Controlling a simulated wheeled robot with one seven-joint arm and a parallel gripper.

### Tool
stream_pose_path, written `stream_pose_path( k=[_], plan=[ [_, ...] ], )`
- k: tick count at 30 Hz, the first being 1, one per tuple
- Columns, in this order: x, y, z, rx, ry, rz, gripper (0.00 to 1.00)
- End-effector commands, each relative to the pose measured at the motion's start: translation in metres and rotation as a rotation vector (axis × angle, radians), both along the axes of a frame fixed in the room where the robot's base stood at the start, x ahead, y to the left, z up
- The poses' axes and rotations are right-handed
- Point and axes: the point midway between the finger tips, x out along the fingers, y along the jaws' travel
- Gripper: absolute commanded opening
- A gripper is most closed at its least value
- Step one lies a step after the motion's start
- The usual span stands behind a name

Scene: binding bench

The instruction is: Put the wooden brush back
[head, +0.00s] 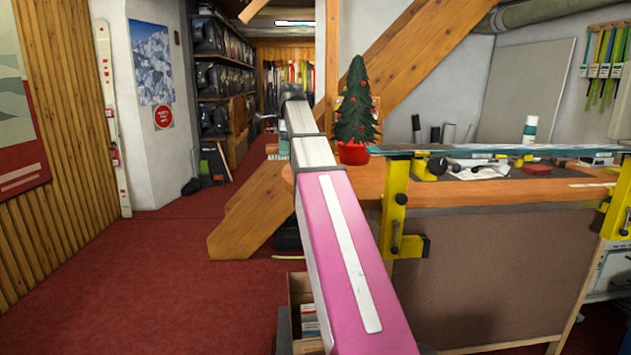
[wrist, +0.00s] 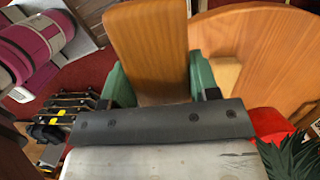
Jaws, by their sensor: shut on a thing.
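In the wrist view my gripper (wrist: 156,75) has its green fingers on both sides of a flat, orange-brown wooden piece, which I take to be the wooden brush (wrist: 148,35). The gripper is shut on it. The piece runs from between the fingers to the top edge of the picture, and no bristles show. The wooden bench top (wrist: 245,28) lies just right of it; I cannot tell whether they touch. In the head view my arm hides the brush and most of the gripper.
A small Christmas tree (head: 355,105) in a red pot (head: 353,153) stands on the bench top (head: 480,189) close to my arm. Yellow clamps (head: 394,205) hold a ski across the bench. A wooden beam foot (head: 250,215) stands left of the bench; red carpet (head: 150,265) is clear further left.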

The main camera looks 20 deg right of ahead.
Motion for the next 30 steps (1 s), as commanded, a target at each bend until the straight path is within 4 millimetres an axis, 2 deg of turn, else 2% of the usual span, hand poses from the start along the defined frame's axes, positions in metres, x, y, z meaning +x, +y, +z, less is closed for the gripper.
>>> stream_pose_path(
  k=[2,5,8,21,25,30],
  plan=[
    [0.002,-0.003,0.01,0.0,0.0,-0.052,0.33],
    [0.001,-0.007,0.013,-0.001,0.001,-0.086,0.33],
    [-0.002,-0.02,0.005,0.0,0.002,-0.095,0.33],
    [-0.016,-0.101,-0.045,-0.001,0.001,-0.092,0.33],
    [-0.018,-0.115,-0.053,-0.001,0.002,-0.09,0.33],
    [-0.019,-0.119,-0.059,-0.001,0.001,-0.089,0.33]
  ],
)
